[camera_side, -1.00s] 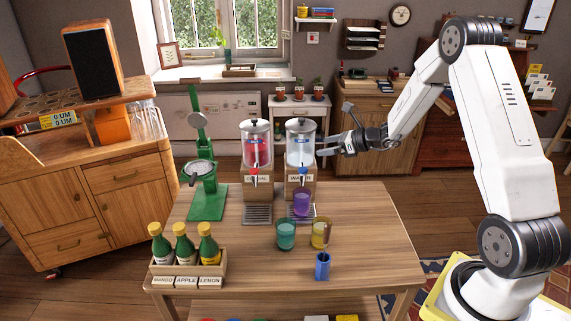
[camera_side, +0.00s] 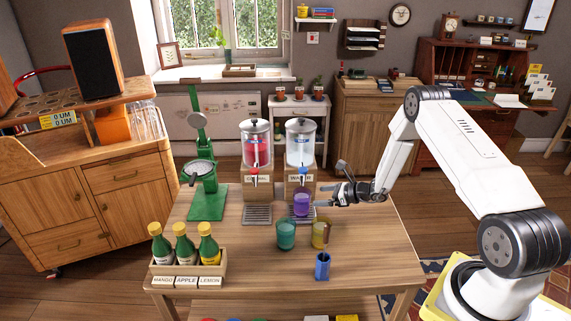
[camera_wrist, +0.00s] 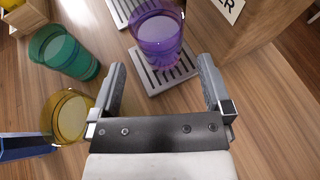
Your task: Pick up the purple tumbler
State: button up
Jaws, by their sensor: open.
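The purple tumbler (camera_side: 302,204) stands upright on the drip tray under the water dispenser (camera_side: 300,150). In the wrist view the purple tumbler (camera_wrist: 157,36) is ahead of my gripper, beyond the fingertips and roughly in line with the gap between them. My gripper (camera_side: 326,199) is just right of the tumbler in the side view, low over the table. In the wrist view my gripper (camera_wrist: 162,75) has its two fingers spread apart with nothing between them. I cannot tell from the side view whether a finger touches the tumbler.
A teal tumbler (camera_side: 286,233), a yellow tumbler (camera_side: 320,234) and a blue holder (camera_side: 322,266) stand in front of the tray. A red-filled dispenser (camera_side: 257,150) and a green press (camera_side: 205,170) are left. A bottle crate (camera_side: 188,268) sits front left. The table's right side is clear.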

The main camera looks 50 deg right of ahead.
aim_at(303, 194)
jog(key=shift+x, duration=3.9)
jog(key=shift+s+a, duration=0.1)
jog(key=c, duration=1.3)
jog(key=shift+r, duration=0.1)
jog(key=shift+r, duration=0.7)
jog(key=s+d, duration=0.2)
jog(key=s, duration=0.3)
jog(key=s+d, duration=0.2)
jog(key=s, duration=0.4)
jog(key=s+d, duration=0.3)
jog(key=s, duration=0.2)
jog(key=shift+s, duration=0.3)
